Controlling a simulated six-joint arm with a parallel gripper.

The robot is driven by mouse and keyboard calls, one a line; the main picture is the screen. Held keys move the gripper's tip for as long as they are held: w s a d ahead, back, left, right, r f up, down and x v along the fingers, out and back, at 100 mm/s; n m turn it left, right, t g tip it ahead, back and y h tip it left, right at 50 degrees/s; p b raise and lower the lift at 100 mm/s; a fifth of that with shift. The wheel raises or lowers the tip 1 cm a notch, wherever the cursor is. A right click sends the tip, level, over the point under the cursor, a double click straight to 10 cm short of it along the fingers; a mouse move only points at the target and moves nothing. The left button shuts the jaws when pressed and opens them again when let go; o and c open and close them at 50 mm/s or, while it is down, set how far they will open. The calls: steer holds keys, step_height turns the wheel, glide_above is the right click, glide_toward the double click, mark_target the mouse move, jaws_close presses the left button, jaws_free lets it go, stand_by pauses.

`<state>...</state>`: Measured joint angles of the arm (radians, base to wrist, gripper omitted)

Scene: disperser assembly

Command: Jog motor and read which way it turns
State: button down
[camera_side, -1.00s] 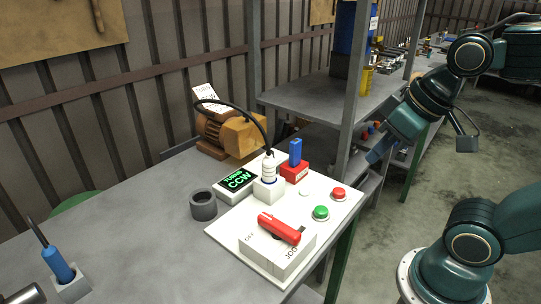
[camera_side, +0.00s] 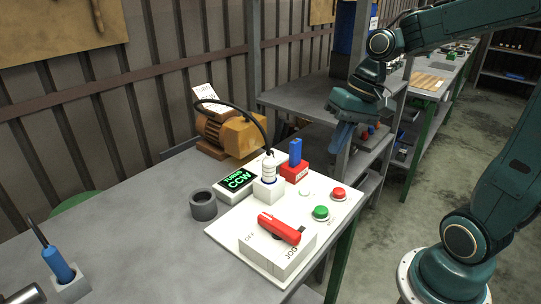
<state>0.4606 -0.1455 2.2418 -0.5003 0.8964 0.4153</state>
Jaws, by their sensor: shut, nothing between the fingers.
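The motor (camera_side: 232,135), orange and brown, stands at the back of the grey bench with a paper tag (camera_side: 207,103) on it. A black cable arches from it to a white plug (camera_side: 269,168) in a white socket on the control board. A small display (camera_side: 238,180) reads "TURNS CCW" in green. The red rotary handle (camera_side: 279,228) lies across a white box marked OFF and JOG. A green button (camera_side: 320,213) and a red button (camera_side: 338,194) sit on the board. My gripper (camera_side: 342,138) is shut and empty, pointing down beyond the board's back right, clear of it.
A blue tool (camera_side: 58,264) stands in a holder at the front left. A dark ring (camera_side: 203,205) sits on the bench left of the board. A blue piece (camera_side: 295,152) stands in a red block. A shelf post (camera_side: 355,85) rises near my gripper.

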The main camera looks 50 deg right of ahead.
steer(key=w+d+f+m+y, duration=0.2)
steer(key=w+d+f+m, duration=0.15)
steer(key=d, duration=0.25)
steer(key=m+y, duration=0.4)
glide_above(342, 189)
step_height(342, 189, down, 7)
steer(key=shift+r, duration=0.15)
steer(key=shift+f, duration=4.4)
